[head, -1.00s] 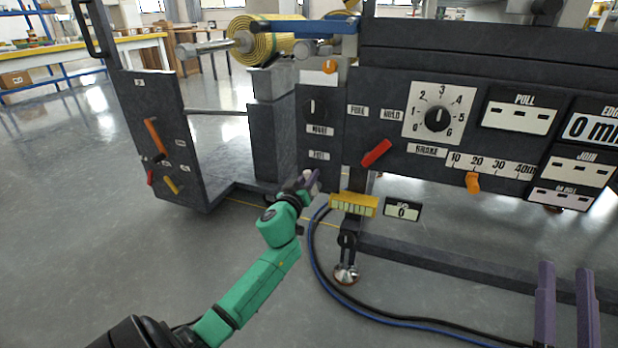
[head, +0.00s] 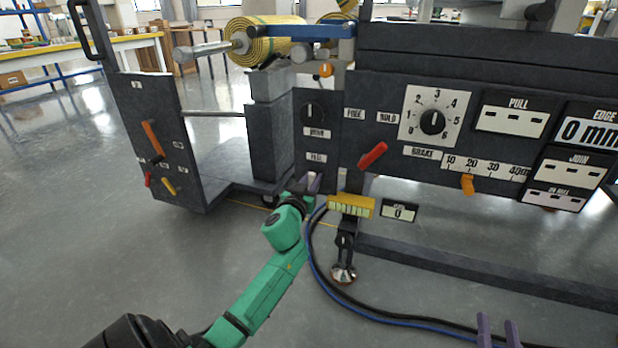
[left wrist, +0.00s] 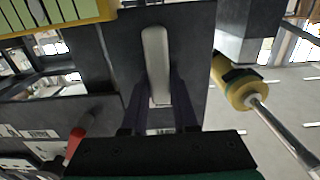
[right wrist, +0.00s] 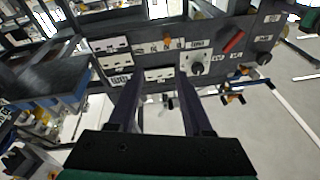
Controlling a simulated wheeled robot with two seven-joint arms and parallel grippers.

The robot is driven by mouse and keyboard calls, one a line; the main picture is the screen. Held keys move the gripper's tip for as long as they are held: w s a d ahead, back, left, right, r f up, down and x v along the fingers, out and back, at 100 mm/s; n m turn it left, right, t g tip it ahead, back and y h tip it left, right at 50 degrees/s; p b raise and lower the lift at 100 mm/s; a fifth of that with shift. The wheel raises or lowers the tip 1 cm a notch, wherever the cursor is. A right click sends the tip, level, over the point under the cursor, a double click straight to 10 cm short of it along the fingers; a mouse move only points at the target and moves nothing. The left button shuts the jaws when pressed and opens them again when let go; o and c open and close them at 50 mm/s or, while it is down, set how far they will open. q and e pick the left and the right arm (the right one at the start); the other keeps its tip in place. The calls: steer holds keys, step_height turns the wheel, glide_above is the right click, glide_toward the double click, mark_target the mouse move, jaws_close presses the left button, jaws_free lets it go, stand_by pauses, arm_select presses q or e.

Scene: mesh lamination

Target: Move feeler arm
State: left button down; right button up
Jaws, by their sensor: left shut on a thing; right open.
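My left gripper (head: 314,183) is at the lower edge of the dark machine panel, left of the yellow scale block (head: 350,206). In the left wrist view, its fingers (left wrist: 160,104) are shut on a pale grey rounded bar (left wrist: 156,60), which stands out against a dark plate; I cannot tell for certain that this is the feeler arm. In the head view the fingers mostly hide the bar. My right gripper (head: 498,331) is open and empty at the bottom right, well in front of the machine; it also shows in the right wrist view (right wrist: 155,88).
The panel carries a red lever (head: 372,156), a numbered dial (head: 433,121) and an orange pointer (head: 467,184). A yellow roll (head: 262,42) is at the upper left. Blue and black hoses (head: 330,285) curve over the floor by my left arm. The floor at front left is clear.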

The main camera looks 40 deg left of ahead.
arm_select(q)
steer(key=shift+w+d+f+m, duration=0.15)
steer(key=shift+d+m, duration=0.15)
steer(key=shift+m, duration=0.4)
steer(key=shift+d+m, duration=0.3)
steer(key=shift+m, duration=0.4)
arm_select(e)
steer(key=shift+s+a+f+g, duration=0.1)
steer(key=shift+s+f+g, duration=0.15)
steer(key=shift+f, duration=0.6)
steer(key=shift+s+a+f+g, duration=0.1)
steer(key=shift+s+f+g, duration=0.15)
steer(key=shift+f, duration=0.6)
arm_select(q)
steer(key=shift+f, duration=0.1)
steer(key=c, duration=0.7)
jaws_free()
